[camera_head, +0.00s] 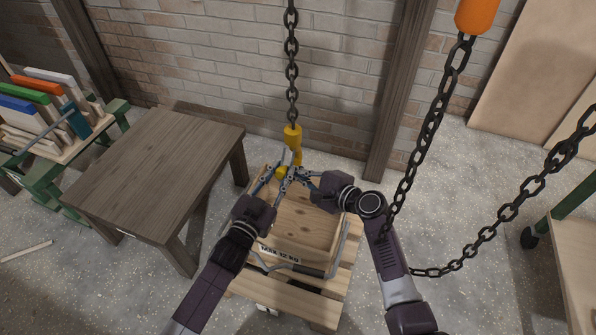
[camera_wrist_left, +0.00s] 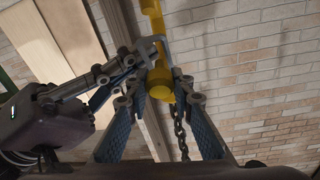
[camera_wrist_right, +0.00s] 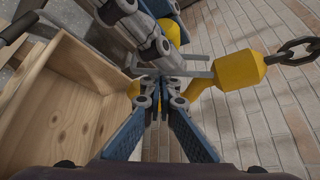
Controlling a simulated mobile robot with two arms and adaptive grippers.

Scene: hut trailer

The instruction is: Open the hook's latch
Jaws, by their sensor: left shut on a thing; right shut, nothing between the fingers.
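The yellow hook (camera_head: 293,134) hangs from a dark chain above the wooden crate. My left gripper (camera_wrist_left: 160,92) reaches in from the left and is shut on the lower part of the yellow hook (camera_wrist_left: 161,80). The hook's grey latch (camera_wrist_left: 152,42) lies across its opening, close to the right gripper's fingers. My right gripper (camera_wrist_right: 164,92) is shut and empty, with its fingertips right at the hook and latch. The hook also shows in the right wrist view (camera_wrist_right: 238,70). The fingers hide part of it, and I cannot tell if the right fingertips touch the latch.
The open wooden crate (camera_head: 280,255) with a metal handle sits on a pallet (camera_head: 312,308) under my grippers. A wooden table (camera_head: 155,175) stands left. A loose heavy chain (camera_head: 425,135) hangs at right. A brick wall and a wooden post (camera_head: 400,90) stand behind.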

